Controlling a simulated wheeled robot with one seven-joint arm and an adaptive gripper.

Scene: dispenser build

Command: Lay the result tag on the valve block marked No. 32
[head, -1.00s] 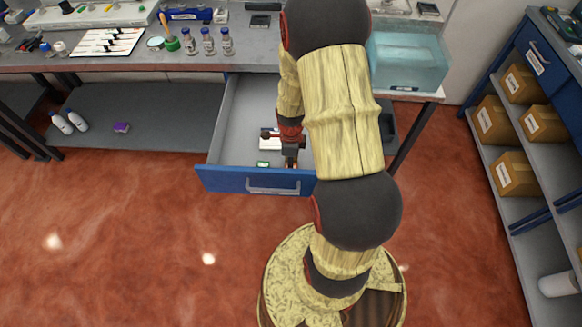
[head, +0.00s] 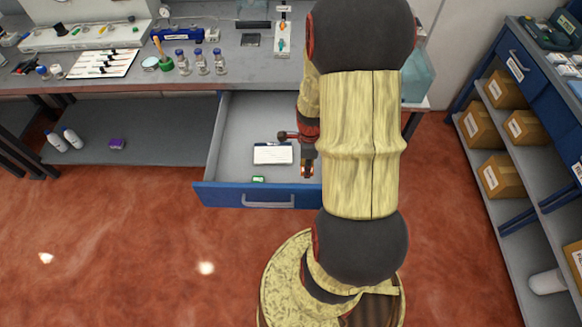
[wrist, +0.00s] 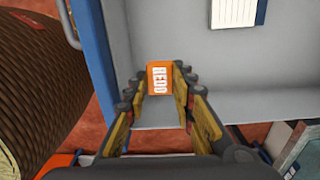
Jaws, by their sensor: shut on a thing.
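An orange tag (wrist: 159,78) marked "REDO" is held between the fingertips of my gripper (wrist: 160,88) in the wrist view. In the head view my gripper (head: 308,168) is over the right part of the open drawer (head: 225,195), and the tag is too small to make out clearly. A white fixture (head: 283,40) with coloured knobs stands on the bench behind; it may be a valve block. I cannot read any No. 32 mark in either view.
The drawer also holds a white card (head: 273,154) and a small green tag (head: 258,179). Several bottles (head: 201,62) stand on the bench. A clear teal bin (head: 418,80) is partly behind my arm. Shelves with cardboard boxes (head: 482,130) stand at the right.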

